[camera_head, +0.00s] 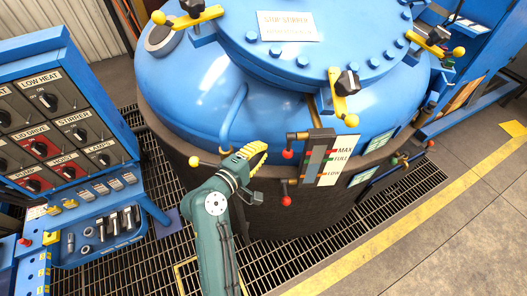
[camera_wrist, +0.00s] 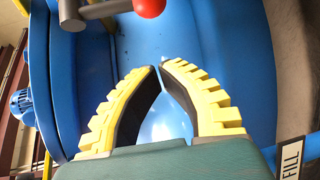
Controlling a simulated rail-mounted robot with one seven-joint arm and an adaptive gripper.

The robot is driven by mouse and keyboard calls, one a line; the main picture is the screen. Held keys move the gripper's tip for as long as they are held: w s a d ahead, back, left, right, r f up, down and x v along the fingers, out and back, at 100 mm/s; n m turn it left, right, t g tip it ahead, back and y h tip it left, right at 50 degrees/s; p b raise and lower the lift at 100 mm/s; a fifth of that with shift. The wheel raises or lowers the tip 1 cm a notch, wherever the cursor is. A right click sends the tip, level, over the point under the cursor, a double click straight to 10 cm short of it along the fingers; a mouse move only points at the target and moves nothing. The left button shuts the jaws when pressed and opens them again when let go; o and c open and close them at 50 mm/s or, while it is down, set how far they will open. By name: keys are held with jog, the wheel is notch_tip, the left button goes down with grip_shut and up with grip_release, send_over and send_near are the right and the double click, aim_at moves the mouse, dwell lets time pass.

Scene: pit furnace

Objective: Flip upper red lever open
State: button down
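The upper red lever shows as a red ball (camera_head: 288,154) hanging from the top fitting of the level gauge (camera_head: 318,157) on the blue vessel. A lower red ball (camera_head: 286,201) hangs from the bottom fitting. My gripper (camera_head: 264,148) has yellow ribbed fingers and is just left of the upper red ball in the head view, apart from it. In the wrist view my gripper (camera_wrist: 161,68) is empty, with its fingertips close together and a narrow gap between them. A red ball (camera_wrist: 150,6) on a grey rod is cut off at the top edge, beyond the fingertips.
The blue vessel (camera_head: 190,85) with yellow-handled clamps fills the back. A blue control panel (camera_head: 60,110) with knobs stands at the left. A tool tray (camera_head: 100,250) sits below it. Dark floor grating (camera_head: 320,240) surrounds the vessel.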

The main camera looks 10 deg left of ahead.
aim_at(289, 146)
jog(key=b+x, duration=0.1)
jog(key=x, duration=0.6)
jog(key=shift+w+d, duration=0.15)
jog(key=s, duration=0.2)
jog(key=s+d+p, duration=0.1)
jog(key=shift+s+d+r, duration=0.1)
jog(key=shift+s+r, duration=0.25)
jog(key=shift+s, duration=0.05)
jog(key=shift+r+p, duration=0.2)
jog(key=shift+p, duration=0.35)
